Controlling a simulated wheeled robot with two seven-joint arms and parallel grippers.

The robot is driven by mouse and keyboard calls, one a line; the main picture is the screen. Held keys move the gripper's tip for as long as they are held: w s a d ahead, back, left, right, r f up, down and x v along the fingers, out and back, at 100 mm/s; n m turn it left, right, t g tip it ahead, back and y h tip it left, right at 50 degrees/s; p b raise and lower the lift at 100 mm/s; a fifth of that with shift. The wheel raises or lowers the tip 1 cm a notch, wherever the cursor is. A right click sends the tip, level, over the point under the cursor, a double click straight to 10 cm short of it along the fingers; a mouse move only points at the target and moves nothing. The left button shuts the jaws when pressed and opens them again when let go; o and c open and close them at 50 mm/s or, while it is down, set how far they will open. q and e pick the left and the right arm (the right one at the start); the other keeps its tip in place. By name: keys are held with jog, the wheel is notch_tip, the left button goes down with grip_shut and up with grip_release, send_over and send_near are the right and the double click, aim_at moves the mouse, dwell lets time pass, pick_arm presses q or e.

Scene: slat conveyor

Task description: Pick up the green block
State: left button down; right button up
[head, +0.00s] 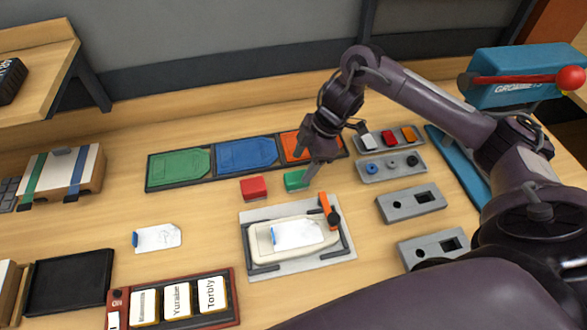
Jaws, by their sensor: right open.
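The green block (294,181) lies on the wooden table near the middle of the head view, just in front of the row of coloured panels. My right gripper (308,178) comes down from above at the block's right side, with its fingers pointing down. The gripper is open. A finger overlaps the block's right edge in the picture; I cannot tell whether they touch. My left gripper is not in view.
A red block (254,188) sits just left of the green one. A grey fixture (249,214) with a clamp stands in front. A panel tray (150,187) lies behind. Grey holders (410,204) stand to the right. Bare table lies left of the red block.

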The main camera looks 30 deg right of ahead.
aim_at(298, 176)
jog(key=shift+s+a+f, duration=0.1)
jog(key=shift+a+f, duration=0.15)
jog(key=shift+f, duration=0.35)
jog(key=shift+a+f, duration=0.15)
jog(key=shift+f, duration=0.1)
jog(key=x, duration=0.1)
jog(key=p+x, duration=0.1)
jog(key=x, duration=0.1)
jog(key=p+x, duration=0.1)
jog(key=shift+f, duration=0.55)
jog(key=c, duration=1.1)
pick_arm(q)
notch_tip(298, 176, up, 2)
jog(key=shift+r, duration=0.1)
pick_arm(e)
jog(key=shift+r, duration=0.1)
